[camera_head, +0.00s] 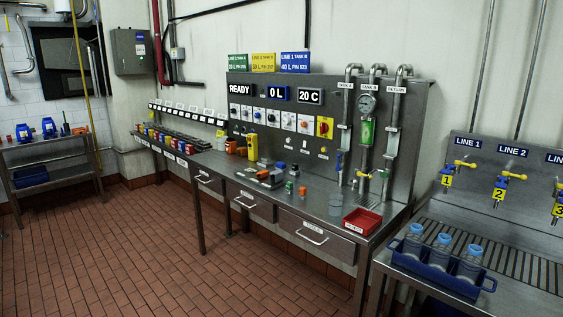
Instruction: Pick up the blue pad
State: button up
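I cannot single out the blue pad for certain at this distance. A small blue piece (294,169) shows on the steel workbench (318,201), near a grey fixture with orange and grey parts (268,176). A row of small coloured pieces (170,137), some of them blue, lines the bench's far left end; their shapes are too small to tell. My gripper is not in view.
A red reject tray (362,221) and a clear cup (335,203) stand at the bench's right end. A blue crate of bottles (439,269) sits on the right-hand table. A side table (47,156) stands far left. The tiled floor (142,245) is clear.

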aim_at(280, 165)
jog(key=i+j, duration=0.2)
jog(key=i, duration=0.2)
jog(key=i+j+z, duration=0.1)
jog(key=i, duration=0.35)
jog(key=i+j, duration=0.25)
jog(key=i, duration=0.15)
jog(key=z, duration=0.05)
